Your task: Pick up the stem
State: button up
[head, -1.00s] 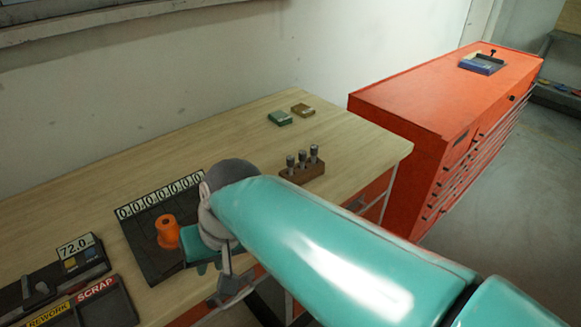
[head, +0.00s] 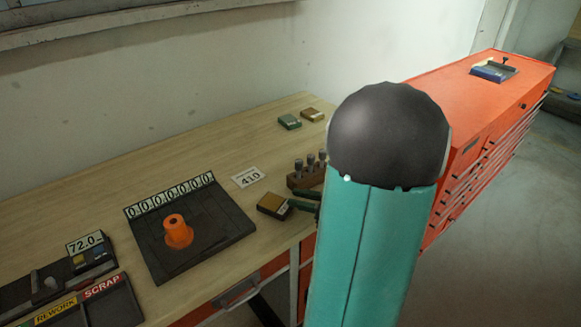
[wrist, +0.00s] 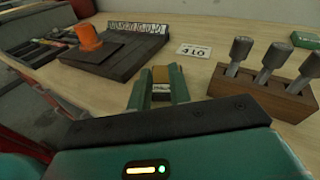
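No part is marked as the stem, and I cannot tell for sure which one it is. Three grey metal pins with thick heads (wrist: 240,52) stand upright in a wooden block (wrist: 262,95); in the head view the block (head: 302,180) is near the bench's right edge. An orange flanged part (head: 177,230) stands on a dark pad (head: 216,232). My gripper (head: 304,201) is low over the bench, left of the pins in the wrist view. Its teal fingers (wrist: 160,94) are apart. A small dark box with a tan top (head: 273,206) shows between and beyond the fingertips, apparently not gripped.
A card reading 410 (head: 248,176) lies behind the box. Green (head: 289,121) and brown (head: 311,114) boxes sit at the back. Scrap and rework trays (head: 105,300) are front left. A tray with a dark upright piece (head: 494,70) is on the orange cabinet (head: 510,85).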

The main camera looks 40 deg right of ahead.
aim_at(301, 174)
jog(key=s+d+f+m+t+h, duration=0.25)
jog(key=s+d+m+h, duration=0.3)
jog(key=d, duration=0.35)
jog(key=w, duration=1.4)
jog(key=shift+w+a+r, duration=0.25)
jog(key=shift+a, duration=0.05)
jog(key=shift+c, duration=0.2)
grip_shut()
